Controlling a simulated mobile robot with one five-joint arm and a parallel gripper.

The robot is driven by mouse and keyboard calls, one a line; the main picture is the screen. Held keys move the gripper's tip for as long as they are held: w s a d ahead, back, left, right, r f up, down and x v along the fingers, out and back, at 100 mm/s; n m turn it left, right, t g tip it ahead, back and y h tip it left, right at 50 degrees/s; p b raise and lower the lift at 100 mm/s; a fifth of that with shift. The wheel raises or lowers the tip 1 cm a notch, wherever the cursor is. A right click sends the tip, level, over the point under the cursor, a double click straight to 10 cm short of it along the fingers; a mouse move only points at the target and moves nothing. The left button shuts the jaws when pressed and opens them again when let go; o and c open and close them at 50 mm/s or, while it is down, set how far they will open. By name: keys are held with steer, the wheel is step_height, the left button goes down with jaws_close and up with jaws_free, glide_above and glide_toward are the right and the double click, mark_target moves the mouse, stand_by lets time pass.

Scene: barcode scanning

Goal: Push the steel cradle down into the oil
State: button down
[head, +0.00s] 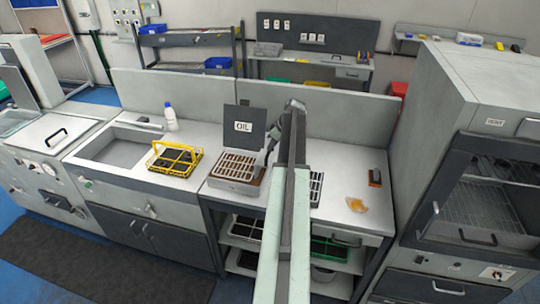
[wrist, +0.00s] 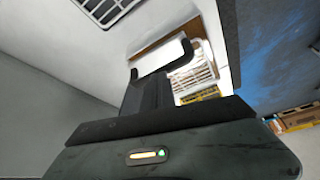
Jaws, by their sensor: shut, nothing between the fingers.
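The oil bath (head: 222,186) is a box on the bench with a brown rim and a raised dark panel lettered OIL (head: 243,126). The steel cradle (head: 236,162), a pale slotted grid, sits in the bath's opening; its exact depth is hard to judge. It also shows partly in the wrist view (wrist: 197,74), behind my gripper. My gripper (head: 262,158) is shut and empty, at the right edge of the bath by the cradle. In the wrist view my gripper (wrist: 165,60) hides part of the bath. Whether it touches the cradle is unclear.
A yellow basket (head: 174,157) stands left of the bath, near the sink (head: 112,147) and a white bottle (head: 170,118). A slotted rack (head: 316,188) lies right of my arm. An orange-brown piece (head: 355,205) lies farther right. A tall oven stands at the right.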

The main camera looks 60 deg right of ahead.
steer(key=shift+w, duration=0.15)
steer(key=shift+f, duration=0.1)
step_height(320, 180, down, 5)
steer(key=b, duration=0.5)
steer(key=s, duration=0.1)
steer(key=s+r+p, duration=0.1)
steer(key=s, duration=0.1)
steer(key=p, duration=0.7)
glide_toward(271, 159)
steer(key=shift+s+d+r, duration=0.1)
steer(key=shift+s+r, duration=0.7)
steer(key=shift+s, duration=0.2)
